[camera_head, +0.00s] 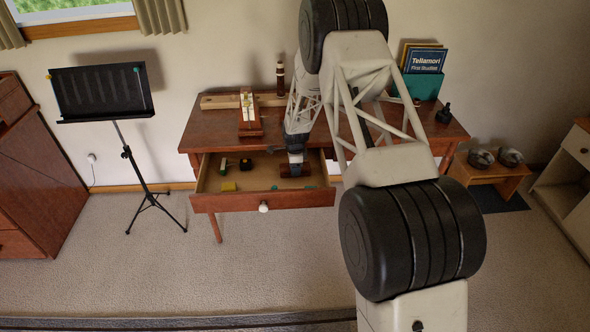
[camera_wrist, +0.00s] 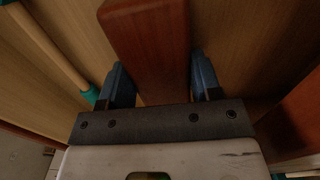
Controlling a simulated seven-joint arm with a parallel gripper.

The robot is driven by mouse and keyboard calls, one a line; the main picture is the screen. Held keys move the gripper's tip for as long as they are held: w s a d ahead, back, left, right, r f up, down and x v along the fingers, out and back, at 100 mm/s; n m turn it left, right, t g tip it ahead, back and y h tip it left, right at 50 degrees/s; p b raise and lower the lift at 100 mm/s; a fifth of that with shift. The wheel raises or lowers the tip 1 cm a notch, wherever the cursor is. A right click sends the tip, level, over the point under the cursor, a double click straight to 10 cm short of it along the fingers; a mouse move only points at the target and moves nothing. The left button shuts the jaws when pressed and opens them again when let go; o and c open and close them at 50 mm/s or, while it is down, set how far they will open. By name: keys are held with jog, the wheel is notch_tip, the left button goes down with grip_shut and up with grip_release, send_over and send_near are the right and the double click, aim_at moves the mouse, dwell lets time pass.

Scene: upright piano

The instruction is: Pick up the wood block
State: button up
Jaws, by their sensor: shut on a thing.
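The wood block (camera_wrist: 150,45) is a reddish-brown bar, seen close up in the wrist view between my gripper's two blue-grey fingers. My gripper (camera_wrist: 161,82) is shut on it, one finger at each side. In the head view my gripper (camera_head: 295,160) reaches down into the open drawer (camera_head: 240,203) of the desk. The wood block (camera_head: 286,173) shows there as a dark red shape at the fingertips, partly hidden by the gripper. I cannot tell whether it touches the drawer floor.
A stick with teal ends (camera_wrist: 52,50) lies left of my gripper in the wrist view. A metronome-like wooden object (camera_head: 249,117) stands on the desk. A music stand (camera_head: 103,92) is at left.

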jog(key=shift+r, duration=0.1)
jog(key=shift+r, duration=4.95)
jog(key=w+d+r, duration=0.2)
jog(key=d+r, duration=0.4)
jog(key=d, duration=0.4)
jog(key=shift+w, duration=0.2)
jog(key=shift+w, duration=0.1)
send_over(314, 127)
jog(key=shift+w+f, duration=0.15)
jog(key=shift+f, duration=0.6)
